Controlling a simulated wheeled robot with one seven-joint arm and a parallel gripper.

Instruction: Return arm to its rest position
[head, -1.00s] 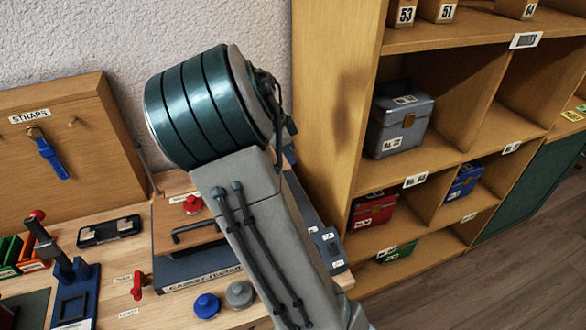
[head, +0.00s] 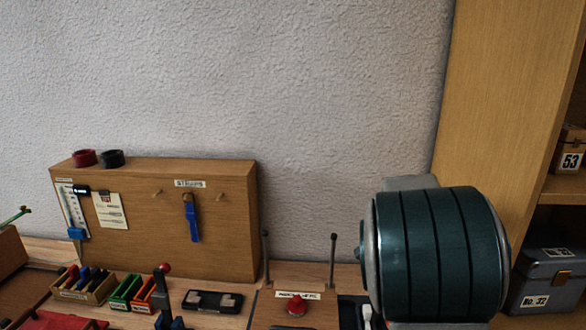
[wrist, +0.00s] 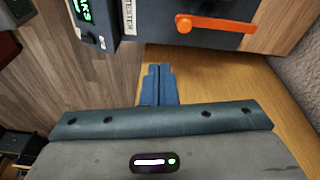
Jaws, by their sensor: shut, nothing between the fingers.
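My gripper (wrist: 159,72) shows in the wrist view, with its two blue-grey fingers together and nothing between them. It is over a bare strip of wooden bench top (wrist: 205,85). A dark tester box (wrist: 220,12) with an orange lever (wrist: 215,25) lies just beyond the fingertips, apart from them in the picture. In the head view, my arm's teal banded joint fills the lower right and hides part of the bench; my gripper is out of that view.
In the head view, a wooden board (head: 130,215) with a blue strap (head: 192,218) stands against the wall. Small coloured bins (head: 125,290), a black tray (head: 212,301) and a red knob (head: 297,306) are on the bench. A shelf unit (head: 500,80) with a grey box (head: 548,280) stands at right.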

